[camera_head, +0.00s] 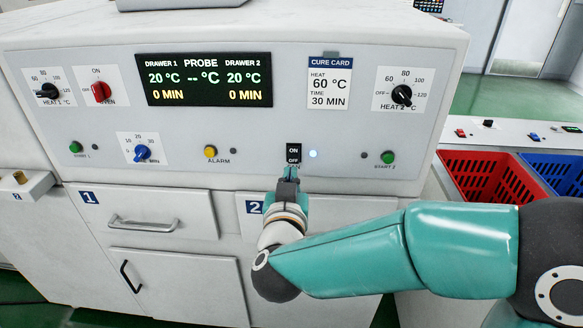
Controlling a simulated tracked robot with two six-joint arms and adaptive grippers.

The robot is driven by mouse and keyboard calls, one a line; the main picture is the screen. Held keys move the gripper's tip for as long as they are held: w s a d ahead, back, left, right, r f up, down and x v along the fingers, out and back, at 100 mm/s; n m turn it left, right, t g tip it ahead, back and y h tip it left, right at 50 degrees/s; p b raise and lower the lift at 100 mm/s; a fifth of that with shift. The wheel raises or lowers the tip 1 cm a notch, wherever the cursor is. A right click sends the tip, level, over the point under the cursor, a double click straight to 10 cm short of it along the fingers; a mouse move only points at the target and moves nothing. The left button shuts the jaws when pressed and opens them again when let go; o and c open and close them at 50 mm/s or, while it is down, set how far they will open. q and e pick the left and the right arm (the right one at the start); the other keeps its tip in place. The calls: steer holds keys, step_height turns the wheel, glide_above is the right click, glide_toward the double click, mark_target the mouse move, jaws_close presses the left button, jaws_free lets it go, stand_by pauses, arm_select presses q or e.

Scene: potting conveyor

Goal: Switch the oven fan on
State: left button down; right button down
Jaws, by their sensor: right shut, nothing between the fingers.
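The black rocker switch (293,152), marked ON at the top and OFF at the bottom, sits low on the oven's white control panel (260,125). A small lamp (313,154) just right of it glows bluish white. My right gripper (289,173) is shut and empty, with its fingertips at the lower edge of the switch; I cannot tell whether they touch it. The gripper hides the label under the switch. My left gripper is not in view.
A yellow alarm button (210,151) is left of the switch and a green button (388,157) is right. A red oven knob (101,92) is at upper left. Drawer handles (144,226) stick out below. Red (486,176) and blue (556,174) crates stand at right.

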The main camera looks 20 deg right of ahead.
steer(key=v, duration=0.4)
steer(key=shift+r, duration=0.2)
steer(key=shift+s, duration=0.1)
